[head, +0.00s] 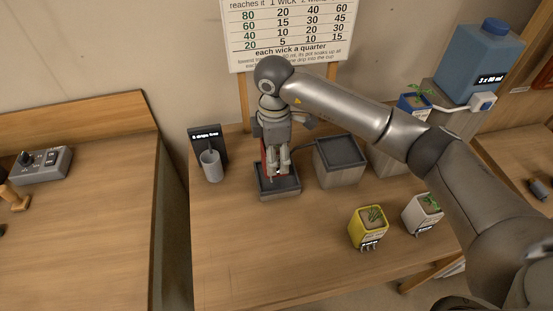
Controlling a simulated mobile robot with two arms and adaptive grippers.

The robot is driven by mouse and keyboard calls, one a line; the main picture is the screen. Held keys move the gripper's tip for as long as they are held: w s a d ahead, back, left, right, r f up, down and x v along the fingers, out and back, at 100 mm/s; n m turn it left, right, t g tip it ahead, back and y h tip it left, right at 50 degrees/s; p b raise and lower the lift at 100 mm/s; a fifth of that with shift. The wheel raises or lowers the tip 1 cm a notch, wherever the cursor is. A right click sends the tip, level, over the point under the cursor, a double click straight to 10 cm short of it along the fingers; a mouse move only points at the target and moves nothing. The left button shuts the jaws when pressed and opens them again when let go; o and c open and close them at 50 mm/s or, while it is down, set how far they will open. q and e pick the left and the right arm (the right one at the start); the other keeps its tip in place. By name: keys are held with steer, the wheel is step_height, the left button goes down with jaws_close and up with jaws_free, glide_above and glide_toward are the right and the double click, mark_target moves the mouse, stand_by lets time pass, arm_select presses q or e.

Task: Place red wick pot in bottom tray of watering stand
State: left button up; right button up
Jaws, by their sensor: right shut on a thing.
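My right gripper (277,172) points down over the bottom tray (290,190) of the watering stand, the lowest dark tray. It is shut on the red wick pot, of which only thin red slivers (264,158) show beside and between the fingers. The pot is low at the tray, within its outline in this view. I cannot tell whether it touches the tray floor. The fingers hide most of the pot. My left gripper is not in view.
A higher dark tray (341,151) stands right of the bottom one. A blue pot (413,106) is farther back, near a blue water tank (478,62). A yellow pot (367,229) and white pot (421,214) stand in front. A grey cup (211,166) is at left.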

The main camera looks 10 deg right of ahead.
mark_target(277, 162)
steer(key=shift+w+d+f, duration=0.2)
steer(key=shift+f, duration=0.1)
steer(key=f+p, duration=0.2)
steer(key=f, duration=0.1)
steer(key=shift+w+d, duration=0.15)
steer(key=shift+w, duration=0.05)
steer(key=shift+f, duration=0.25)
steer(key=shift+f, duration=0.1)
steer(key=shift+f, duration=0.15)
steer(key=o, duration=1.2)
steer(key=shift+c, duration=0.2)
